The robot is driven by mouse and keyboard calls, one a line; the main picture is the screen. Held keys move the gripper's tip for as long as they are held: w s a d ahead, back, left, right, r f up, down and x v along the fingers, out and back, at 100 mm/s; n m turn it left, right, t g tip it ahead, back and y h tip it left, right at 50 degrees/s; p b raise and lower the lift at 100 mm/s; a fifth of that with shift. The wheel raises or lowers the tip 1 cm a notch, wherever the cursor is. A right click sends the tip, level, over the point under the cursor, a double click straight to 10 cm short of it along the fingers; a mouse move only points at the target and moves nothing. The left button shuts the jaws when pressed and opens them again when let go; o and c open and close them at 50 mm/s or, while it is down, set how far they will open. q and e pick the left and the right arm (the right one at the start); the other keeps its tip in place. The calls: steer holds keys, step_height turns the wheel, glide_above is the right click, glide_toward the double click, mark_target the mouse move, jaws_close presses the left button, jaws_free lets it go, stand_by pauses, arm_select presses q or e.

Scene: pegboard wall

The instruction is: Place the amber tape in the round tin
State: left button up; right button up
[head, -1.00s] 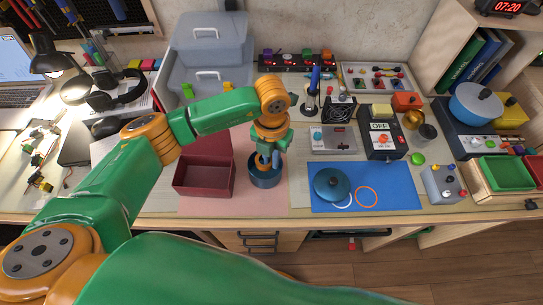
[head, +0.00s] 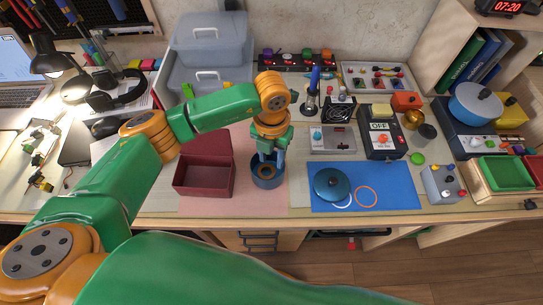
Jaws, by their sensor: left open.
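The round tin (head: 267,184) is a dark blue open cylinder on the pink mat. The amber tape (head: 266,171), an orange-brown ring, lies inside the tin, lower than its rim. My left gripper (head: 268,162) is open just above the tape, over the back part of the tin opening. Its fingers partly cover the far side of the tin. My right gripper is not in view.
An open dark red box (head: 204,194) stands close to the left of the tin. A teal round lid or pot (head: 332,184) sits on the blue mat (head: 395,190) to the right.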

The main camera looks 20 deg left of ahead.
arm_select(q)
step_height(320, 180, up, 11)
steer(key=b, duration=0.2)
steer(key=shift+r, duration=0.2)
